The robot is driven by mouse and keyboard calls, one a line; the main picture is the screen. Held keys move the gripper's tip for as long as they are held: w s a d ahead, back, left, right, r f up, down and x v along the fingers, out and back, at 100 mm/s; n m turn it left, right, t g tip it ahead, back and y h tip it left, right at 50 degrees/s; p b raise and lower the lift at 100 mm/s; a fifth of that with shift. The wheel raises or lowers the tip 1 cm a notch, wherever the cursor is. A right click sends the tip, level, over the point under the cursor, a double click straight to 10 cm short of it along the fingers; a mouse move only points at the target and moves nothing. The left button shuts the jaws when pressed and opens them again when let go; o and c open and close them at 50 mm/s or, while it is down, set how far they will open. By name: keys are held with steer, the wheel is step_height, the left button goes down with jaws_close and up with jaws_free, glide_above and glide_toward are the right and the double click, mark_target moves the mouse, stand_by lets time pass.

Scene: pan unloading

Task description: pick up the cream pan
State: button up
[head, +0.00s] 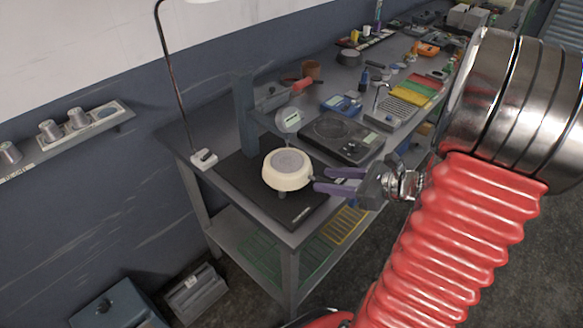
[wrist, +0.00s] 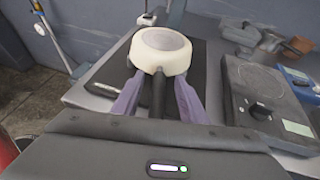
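The cream pan (head: 287,178) sits above a black base plate at the near end of the bench, its round grey face up. In the wrist view the pan (wrist: 160,62) is straight ahead, its dark handle (wrist: 158,92) pointing back towards me. My gripper (head: 318,181) has purple fingers. In the wrist view the gripper (wrist: 157,95) is open, with one finger on each side of the handle and gaps between handle and fingers. A short grey stub shows below the pan; whether the pan rests on it is unclear.
The black base plate (head: 239,176) has a grey column (head: 244,112) behind the pan and a round dial (head: 289,120) close by. A dark hotplate (head: 340,138) stands to the right. A lamp base (head: 203,159) is at the bench's left edge.

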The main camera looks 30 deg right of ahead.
mark_target(308, 175)
steer(key=shift+x, duration=1.2)
steer(key=shift+c, duration=0.3)
jaws_close()
